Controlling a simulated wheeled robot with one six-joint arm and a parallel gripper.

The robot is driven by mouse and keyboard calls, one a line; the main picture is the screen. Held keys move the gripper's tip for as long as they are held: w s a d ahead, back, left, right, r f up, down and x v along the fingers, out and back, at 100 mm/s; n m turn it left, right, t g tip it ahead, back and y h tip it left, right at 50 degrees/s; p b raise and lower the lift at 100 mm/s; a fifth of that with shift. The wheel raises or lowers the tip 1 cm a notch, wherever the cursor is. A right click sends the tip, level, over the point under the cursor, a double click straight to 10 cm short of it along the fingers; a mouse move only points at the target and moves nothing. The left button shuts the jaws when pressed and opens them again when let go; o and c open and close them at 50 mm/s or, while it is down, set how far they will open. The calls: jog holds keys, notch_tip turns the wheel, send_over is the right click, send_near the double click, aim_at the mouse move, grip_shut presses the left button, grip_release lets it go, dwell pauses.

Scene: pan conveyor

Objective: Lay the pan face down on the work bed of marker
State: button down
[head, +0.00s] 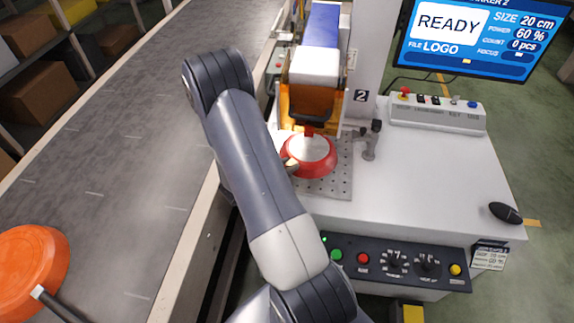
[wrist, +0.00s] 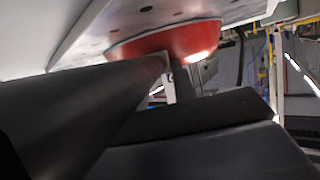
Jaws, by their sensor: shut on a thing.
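The red pan (head: 312,168) is at the perforated work bed (head: 338,188) of the marker labelled 2, its pale round base facing up and its open side down. In the wrist view the pan (wrist: 165,42) shows close against the perforated plate (wrist: 95,35); I cannot tell whether its whole rim touches. My gripper (head: 289,163) is at the pan's left side, mostly hidden by my arm in the head view. In the wrist view my gripper (wrist: 170,78) is shut at the pan's edge, where the handle is largely hidden.
The marker's head (head: 313,100) with its orange guard stands just behind the pan. A grey clamp (head: 371,140) is right of the bed. The screen (head: 465,38) reads READY, 20 cm. An orange pan (head: 32,268) lies on the conveyor (head: 120,150) at left.

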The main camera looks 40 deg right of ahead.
dwell(0.3)
jog(key=c, duration=1.1)
grip_release()
jog(key=shift+f, duration=0.1)
jog(key=v, duration=1)
jog(key=shift+s+a+b, duration=0.1)
jog(key=shift+a+b, duration=0.25)
jog(key=shift+b, duration=0.05)
jog(key=x, duration=1)
jog(key=shift+d+p, duration=0.4)
jog(key=shift+a, duration=0.15)
